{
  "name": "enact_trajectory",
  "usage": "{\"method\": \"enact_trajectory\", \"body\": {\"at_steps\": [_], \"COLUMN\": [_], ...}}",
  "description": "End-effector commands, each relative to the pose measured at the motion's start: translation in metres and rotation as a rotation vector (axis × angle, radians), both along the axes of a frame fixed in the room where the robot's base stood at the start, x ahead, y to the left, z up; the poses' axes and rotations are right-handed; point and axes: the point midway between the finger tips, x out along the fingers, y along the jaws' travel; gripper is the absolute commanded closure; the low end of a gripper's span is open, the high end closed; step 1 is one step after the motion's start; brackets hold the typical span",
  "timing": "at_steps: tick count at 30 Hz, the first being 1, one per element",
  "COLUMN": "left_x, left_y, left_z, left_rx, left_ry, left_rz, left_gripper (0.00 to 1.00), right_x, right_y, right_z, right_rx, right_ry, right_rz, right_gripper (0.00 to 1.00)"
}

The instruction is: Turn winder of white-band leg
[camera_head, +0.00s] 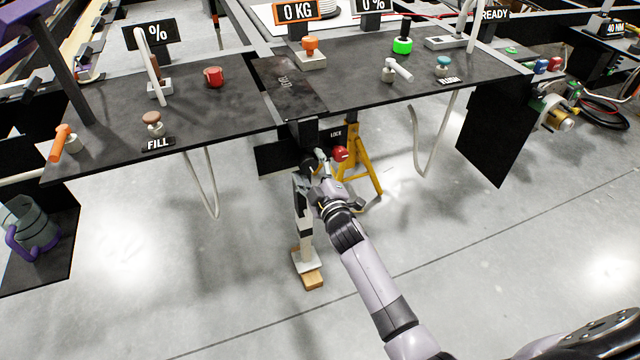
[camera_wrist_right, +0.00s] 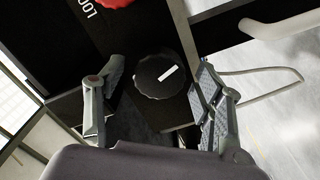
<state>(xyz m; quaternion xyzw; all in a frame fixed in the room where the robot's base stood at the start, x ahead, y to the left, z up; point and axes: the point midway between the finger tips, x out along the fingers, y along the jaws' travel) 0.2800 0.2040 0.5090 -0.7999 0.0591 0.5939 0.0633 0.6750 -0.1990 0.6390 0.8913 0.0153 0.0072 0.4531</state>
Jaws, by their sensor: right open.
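The leg (camera_head: 306,235) under the front of the black deck is light with darker sections and stands upright on a wooden block (camera_head: 313,280). Its winder (camera_wrist_right: 160,76), a round black ribbed knob with a white mark, shows in the right wrist view. My right gripper (camera_head: 318,160) is at the top of the leg and hides the winder in the head view. In the wrist view the right gripper (camera_wrist_right: 161,80) is open, with a finger on each side of the knob; I cannot tell whether either touches it. My left gripper is not in view.
A red knob (camera_head: 340,153) by the LOCK label is close beside my right gripper; it also shows in the wrist view (camera_wrist_right: 118,2). A yellow stand (camera_head: 365,165) is behind. White hoses (camera_head: 213,190) hang under the black deck (camera_head: 215,120). The floor in front is mostly clear.

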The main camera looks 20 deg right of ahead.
Motion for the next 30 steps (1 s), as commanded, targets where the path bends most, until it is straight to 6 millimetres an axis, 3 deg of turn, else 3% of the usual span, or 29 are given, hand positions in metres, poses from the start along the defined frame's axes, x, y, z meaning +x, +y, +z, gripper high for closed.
{"method": "enact_trajectory", "body": {"at_steps": [6,12,18,30], "left_x": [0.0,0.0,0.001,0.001], "left_y": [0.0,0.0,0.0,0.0], "left_z": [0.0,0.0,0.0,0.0], "left_rx": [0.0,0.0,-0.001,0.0], "left_ry": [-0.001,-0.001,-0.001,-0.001], "left_rz": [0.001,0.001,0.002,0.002], "left_gripper": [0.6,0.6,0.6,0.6], "right_x": [-0.05,-0.085,-0.099,-0.1], "right_y": [-0.002,-0.003,-0.003,-0.003], "right_z": [-0.001,-0.001,0.0,0.0], "right_rx": [0.001,0.001,0.001,0.001], "right_ry": [0.003,0.002,0.001,0.001], "right_rz": [0.0,0.0,0.0,-0.001], "right_gripper": [0.38,0.38,0.38,0.38]}}
